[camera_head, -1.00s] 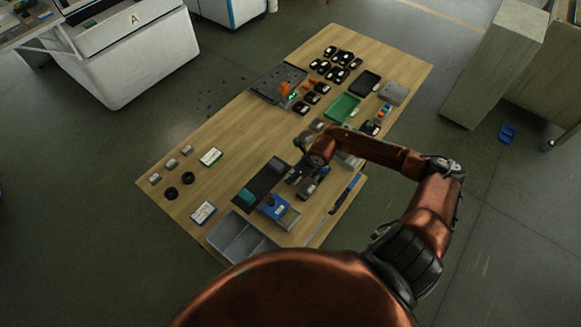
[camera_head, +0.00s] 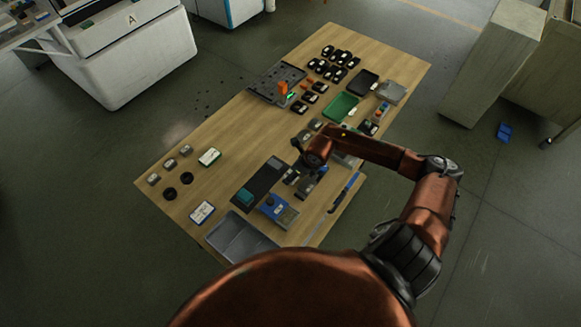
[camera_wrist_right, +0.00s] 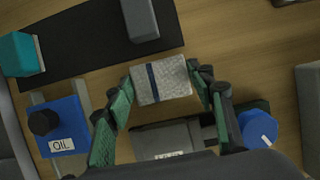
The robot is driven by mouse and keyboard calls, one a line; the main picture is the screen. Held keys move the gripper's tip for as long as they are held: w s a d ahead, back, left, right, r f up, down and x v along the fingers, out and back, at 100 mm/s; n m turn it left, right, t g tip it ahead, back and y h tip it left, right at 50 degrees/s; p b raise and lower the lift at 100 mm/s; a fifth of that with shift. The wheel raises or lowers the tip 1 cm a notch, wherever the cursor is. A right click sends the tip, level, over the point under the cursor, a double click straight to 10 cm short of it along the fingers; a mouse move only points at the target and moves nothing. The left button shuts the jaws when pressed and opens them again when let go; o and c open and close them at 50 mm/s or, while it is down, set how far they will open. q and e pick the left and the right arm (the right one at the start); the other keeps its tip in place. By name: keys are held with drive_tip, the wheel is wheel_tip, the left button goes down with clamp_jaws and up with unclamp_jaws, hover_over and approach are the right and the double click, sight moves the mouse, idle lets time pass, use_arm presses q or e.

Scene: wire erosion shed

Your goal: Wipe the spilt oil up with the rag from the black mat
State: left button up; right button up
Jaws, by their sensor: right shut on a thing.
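My right gripper (camera_wrist_right: 163,78) is shut on a small whitish, textured, folded piece with a dark blue stripe, which looks like the rag (camera_wrist_right: 172,82). It is held between the two green-padded fingers, apart from the black mat (camera_wrist_right: 80,57) in the wrist view. A teal block (camera_wrist_right: 18,56) and a grey block (camera_wrist_right: 141,18) are on the mat. In the head view the black mat (camera_head: 268,177) lies left of my right gripper (camera_head: 306,183), whose fingertips are hard to make out. I cannot make out the spilt oil. My left gripper is not in view.
A blue container labelled OIL (camera_wrist_right: 62,122), a grey labelled box (camera_wrist_right: 165,141) and a blue cap (camera_wrist_right: 258,128) stand close to my fingers. A grey tray (camera_head: 240,238) is at the near table end. The wooden table (camera_head: 225,125) has bare room at its left middle.

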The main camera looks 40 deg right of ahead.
drive_tip(key=shift+s+a, duration=0.2)
drive_tip(key=shift+a, duration=0.4)
drive_tip(key=shift+s+a, duration=0.2)
drive_tip(key=shift+a, duration=0.4)
drive_tip(key=shift+r+p, duration=0.3)
drive_tip(key=shift+p, duration=0.2)
drive_tip(key=shift+r, duration=0.95)
drive_tip(key=shift+d+r+p, duration=0.1)
drive_tip(key=shift+r+p, duration=1)
drive_tip(key=shift+r, duration=0.4)
drive_tip(key=shift+r+p, duration=0.7)
drive_tip(key=shift+r, duration=0.55)
